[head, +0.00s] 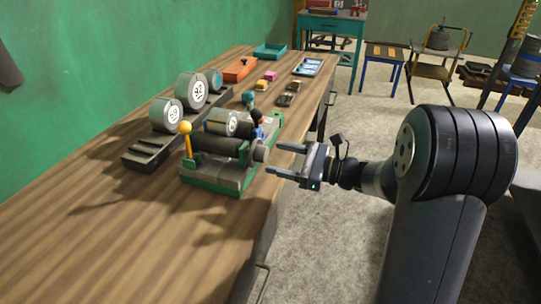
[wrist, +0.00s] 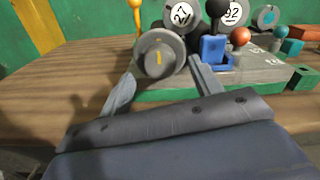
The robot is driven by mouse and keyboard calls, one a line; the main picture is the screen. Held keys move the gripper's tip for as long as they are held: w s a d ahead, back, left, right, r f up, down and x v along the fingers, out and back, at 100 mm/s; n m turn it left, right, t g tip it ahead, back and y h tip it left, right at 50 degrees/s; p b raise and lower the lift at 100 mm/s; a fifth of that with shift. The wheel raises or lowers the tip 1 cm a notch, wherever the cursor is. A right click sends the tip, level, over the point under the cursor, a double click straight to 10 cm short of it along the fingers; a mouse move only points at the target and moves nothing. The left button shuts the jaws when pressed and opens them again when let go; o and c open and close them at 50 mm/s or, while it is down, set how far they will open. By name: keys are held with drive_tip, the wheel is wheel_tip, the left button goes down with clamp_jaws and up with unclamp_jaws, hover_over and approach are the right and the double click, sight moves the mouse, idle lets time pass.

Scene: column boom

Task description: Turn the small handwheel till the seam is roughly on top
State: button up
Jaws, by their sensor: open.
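The small handwheel (head: 261,153) is a grey round knob on the right end of the dark roller of a green-based machine (head: 215,185). In the wrist view the handwheel (wrist: 173,44) faces me, with a short, nearly upright yellow mark at the middle of its face. I cannot make out the seam for sure. My gripper (head: 273,159) is open, just right of the handwheel and pointing at it. In the wrist view its fingers (wrist: 161,68) stand to the left and right below the handwheel, apart from it. Nothing is between them.
A yellow-knobbed lever (head: 185,128) rises at the machine's left. A black knob, a blue block (wrist: 213,50) and an orange knob (wrist: 240,36) stand close right of the handwheel. Numbered rolls (head: 191,91) sit on a dark rack behind.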

sight(267, 156)
drive_tip(key=shift+x, duration=1.6)
drive_tip(key=c, duration=1)
drive_tip(key=shift+f+b, duration=0.15)
drive_tip(key=shift+b, duration=0.2)
